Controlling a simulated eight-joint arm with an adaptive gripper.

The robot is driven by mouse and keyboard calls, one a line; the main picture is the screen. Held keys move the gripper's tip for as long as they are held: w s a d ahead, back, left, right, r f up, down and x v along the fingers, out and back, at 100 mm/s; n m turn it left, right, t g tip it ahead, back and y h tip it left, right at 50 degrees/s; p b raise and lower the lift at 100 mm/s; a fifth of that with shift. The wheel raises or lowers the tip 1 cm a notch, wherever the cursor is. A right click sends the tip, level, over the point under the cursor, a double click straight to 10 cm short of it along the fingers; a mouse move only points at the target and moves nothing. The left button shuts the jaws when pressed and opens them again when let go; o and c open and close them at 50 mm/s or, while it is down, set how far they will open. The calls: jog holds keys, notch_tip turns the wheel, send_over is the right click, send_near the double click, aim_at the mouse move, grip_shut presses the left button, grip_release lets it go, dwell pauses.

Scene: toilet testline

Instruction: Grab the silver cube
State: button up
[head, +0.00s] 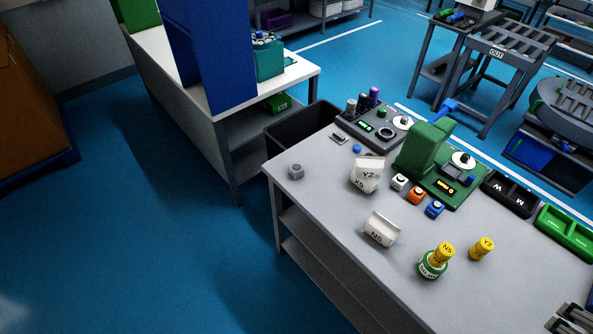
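A small grey, silver-looking block (296,171) sits alone near the left corner of the grey worktable (330,235). Its shape is small and rough in the picture, with a darker mark on top.
The green machine (424,148) and a dark device (376,128) stand behind. A black bin (300,128) adjoins the table's far left. Dark metallic parts (574,319) show at lower right.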

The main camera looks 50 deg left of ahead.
jog(key=shift+o, duration=0.5)
jog(key=w+a+r+n+g+y, duration=0.1)
jog(key=w+a+r+n, duration=0.1)
jog(key=w+a, duration=0.5)
jog(key=w+a+r+n+g+y, duration=0.15)
jog(key=w+a, duration=0.35)
jog(key=a, duration=0.5)
jog(key=w+a+f+n+g, duration=0.1)
jog(key=w+a+n, duration=0.15)
jog(key=a, duration=0.85)
jog(key=w+a+f+n+g, duration=0.15)
jog(key=w+a, duration=0.25)
jog(key=a, duration=0.7)
jog(key=n+g+h+p, duration=0.2)
jog(key=n+h, duration=0.1)
jog(key=n, duration=0.5)
send_over(297, 167)
jog(key=shift+y, duration=0.25)
jog(key=f, duration=2.2)
jog(key=shift+w+d+f, duration=0.1)
jog(key=shift+d+f, duration=0.1)
jog(key=shift+f, duration=0.1)
jog(key=shift+s+a+f, duration=0.15)
jog(key=shift+s, duration=0.05)
jog(key=shift+f+b, duration=0.1)
jog(key=shift+b, duration=0.2)
